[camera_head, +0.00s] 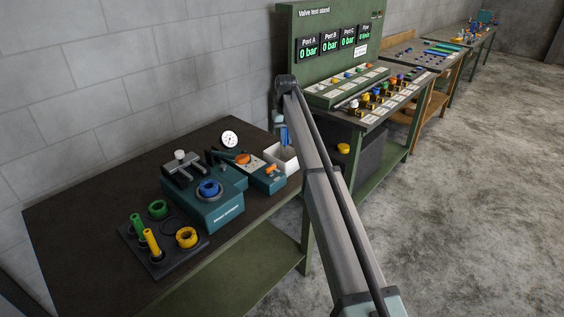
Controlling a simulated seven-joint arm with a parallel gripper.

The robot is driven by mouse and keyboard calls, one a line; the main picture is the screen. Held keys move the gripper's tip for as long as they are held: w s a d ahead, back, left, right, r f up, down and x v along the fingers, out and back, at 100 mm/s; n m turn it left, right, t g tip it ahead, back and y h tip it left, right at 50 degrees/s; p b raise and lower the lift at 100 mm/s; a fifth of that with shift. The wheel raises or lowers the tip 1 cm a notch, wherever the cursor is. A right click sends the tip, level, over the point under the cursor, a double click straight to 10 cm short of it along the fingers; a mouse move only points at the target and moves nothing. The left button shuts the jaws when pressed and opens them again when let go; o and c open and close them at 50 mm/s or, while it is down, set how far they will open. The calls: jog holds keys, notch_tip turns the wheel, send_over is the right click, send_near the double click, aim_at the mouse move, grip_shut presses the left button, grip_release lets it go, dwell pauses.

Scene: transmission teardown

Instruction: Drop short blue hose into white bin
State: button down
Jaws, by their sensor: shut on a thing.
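My gripper (281,124) is partly hidden behind my own arm, pointing down above the back right of the near table. It is shut on a small upright blue piece that looks like the short blue hose (285,138). The white bin (288,160) stands on the table's right end, directly below in the picture, and my arm covers its right side. The lower end of the hose appears at or just above the bin's rim; the exact height is hard to tell.
A teal fixture (218,208) with a blue ring and a teal device with orange parts (268,179) stand left of the bin. A dark tray (128,237) holds green and yellow pieces. A green valve test stand (335,45) rises behind.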

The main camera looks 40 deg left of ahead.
aim_at(286, 145)
jog(key=shift+f, duration=2.3)
jog(key=c, duration=1)
grip_release()
jog(key=shift+r, duration=0.1)
notch_tip(286, 145, up, 14)
jog(key=shift+f, duration=0.15)
